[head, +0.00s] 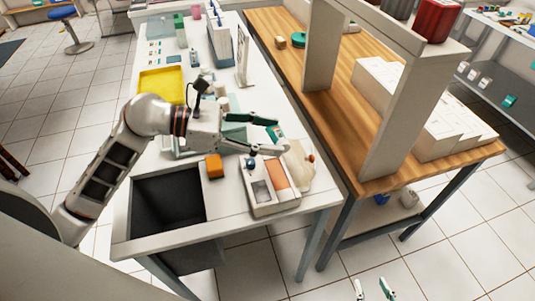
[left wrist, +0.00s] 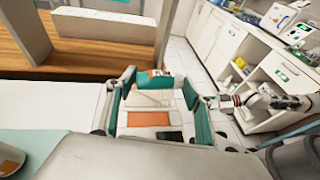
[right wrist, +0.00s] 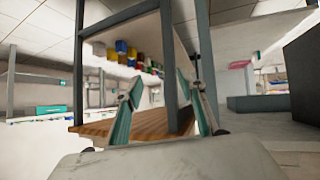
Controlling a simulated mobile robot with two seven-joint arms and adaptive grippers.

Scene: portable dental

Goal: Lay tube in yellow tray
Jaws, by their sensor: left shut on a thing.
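My left gripper (head: 268,135) is shut on a small teal tube (head: 275,132) above the right part of the white table. In the left wrist view the tube (left wrist: 154,79) lies crosswise between the fingertips, with an orange and white mark on it. The yellow tray (head: 163,86) lies on the same table, further back and to the left of the left gripper. Its visible inside looks empty. My right gripper (head: 374,290) is low at the bottom edge of the head view, away from the table. In the right wrist view its fingers (right wrist: 165,108) stand apart with nothing between them.
Below the left gripper is a device with an orange panel (head: 274,174), beside an orange block (head: 214,167). A dark open bin (head: 168,204) is at the table's near end. A mirror-like upright panel (head: 243,55) stands behind. A wooden shelf bench (head: 330,110) is to the right.

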